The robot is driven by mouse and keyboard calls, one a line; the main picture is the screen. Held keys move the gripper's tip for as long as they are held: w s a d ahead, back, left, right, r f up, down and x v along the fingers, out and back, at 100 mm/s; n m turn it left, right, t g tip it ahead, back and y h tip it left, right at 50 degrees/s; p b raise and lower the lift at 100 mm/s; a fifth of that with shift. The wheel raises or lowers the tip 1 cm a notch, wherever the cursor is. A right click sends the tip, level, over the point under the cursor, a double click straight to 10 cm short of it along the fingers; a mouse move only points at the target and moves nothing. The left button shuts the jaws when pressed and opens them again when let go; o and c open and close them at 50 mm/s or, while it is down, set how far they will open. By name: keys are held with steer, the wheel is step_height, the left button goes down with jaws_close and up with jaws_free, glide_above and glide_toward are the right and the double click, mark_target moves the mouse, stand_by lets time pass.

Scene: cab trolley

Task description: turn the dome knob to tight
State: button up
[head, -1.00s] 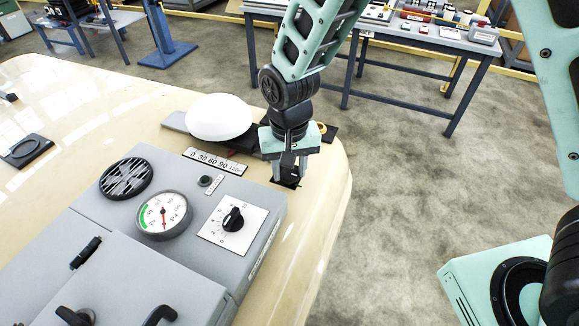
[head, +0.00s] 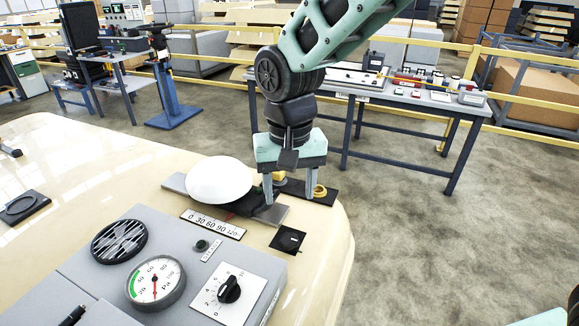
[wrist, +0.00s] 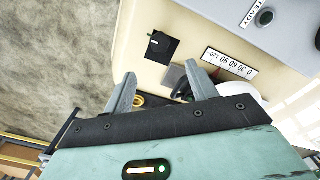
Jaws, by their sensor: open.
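A white dome (head: 219,178) sits on a grey bar at the cab's back edge. A scale plate (head: 213,224) marked 0 to 120 lies in front of it. A small black square plate with a dark knob and a pale mark (head: 288,239) is to the right of the scale; it also shows in the wrist view (wrist: 160,46). I cannot tell which part is the dome knob, and no "tight" label is readable. My gripper (head: 290,191) is open, just right of the dome, behind the black plate. In the wrist view its fingertips (wrist: 160,72) stand apart, with nothing held.
A grey panel carries a pressure gauge (head: 155,282), a round grille (head: 119,241) and a black selector knob (head: 229,289). Yellow rings (head: 319,191) lie beside my gripper. A workbench (head: 400,98) stands behind. Floor to the right is clear.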

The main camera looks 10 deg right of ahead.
step_height(320, 180, up, 5)
steer(key=shift+r, duration=0.2)
stand_by(0.3)
steer(key=s+d+f+n, duration=0.2)
steer(key=s+d+n, duration=0.1)
steer(key=s, duration=0.7)
steer(key=s+d+f+n, duration=0.3)
steer(key=s+n, duration=0.1)
steer(key=s, duration=0.5)
steer(key=shift+s+f+y, duration=0.25)
steer(key=shift+s+y, duration=0.05)
steer(key=shift+s, duration=0.05)
